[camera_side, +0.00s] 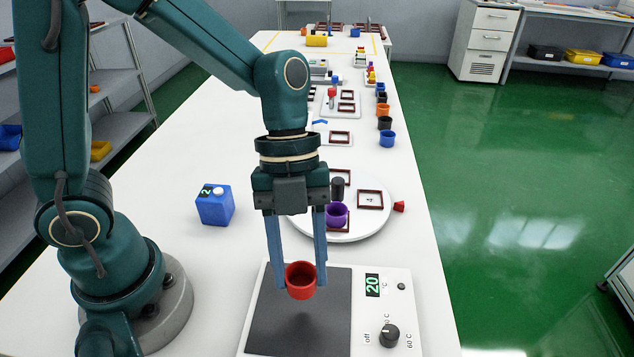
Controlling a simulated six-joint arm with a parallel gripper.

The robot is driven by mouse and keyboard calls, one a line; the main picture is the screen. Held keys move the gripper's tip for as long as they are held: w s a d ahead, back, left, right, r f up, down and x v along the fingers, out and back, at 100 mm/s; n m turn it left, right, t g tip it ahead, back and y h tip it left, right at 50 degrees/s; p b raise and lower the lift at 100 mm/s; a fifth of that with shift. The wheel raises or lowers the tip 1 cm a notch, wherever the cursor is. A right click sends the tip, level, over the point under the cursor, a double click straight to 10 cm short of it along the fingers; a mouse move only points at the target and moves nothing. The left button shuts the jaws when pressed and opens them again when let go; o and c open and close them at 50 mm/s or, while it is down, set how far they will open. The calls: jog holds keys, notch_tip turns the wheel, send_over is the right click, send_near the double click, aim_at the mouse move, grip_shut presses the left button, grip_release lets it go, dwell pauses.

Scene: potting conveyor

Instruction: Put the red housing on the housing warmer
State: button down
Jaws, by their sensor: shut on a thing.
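The red housing (300,281) is a small open cup, held upright between the two fingers of my gripper (298,270). My gripper is shut on it and points straight down. The housing hangs above the black plate of the housing warmer (268,318), with a faint shadow on the plate below it. The warmer's white panel on the right carries a green display reading 20 and a dark knob (389,335) with "off" and "60 C" marked around it. The knob's exact setting is hard to tell.
A blue box with a display (215,206) stands left of my gripper. Behind is a round white turntable (382,218) with brown frames, a purple cup (337,214) and a dark cylinder. A small red piece (399,207) lies at its right edge. Several coloured cups line the table's right edge.

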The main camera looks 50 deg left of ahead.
aim_at(301, 282)
jog(key=shift+f, duration=2.05)
jog(key=shift+c, duration=1.8)
grip_release()
jog(key=shift+f, duration=0.1)
jog(key=v, duration=1.1)
jog(key=s+a+r+n+t+y, duration=0.1)
jog(key=s+a+n+t+y, duration=0.1)
jog(key=n, duration=1)
jog(key=s+a+n+t+y, duration=0.2)
jog(key=a+n+t, duration=0.3)
jog(key=n, duration=0.8)
jog(key=shift+s+r+t, duration=0.3)
jog(key=shift+r+t, duration=0.1)
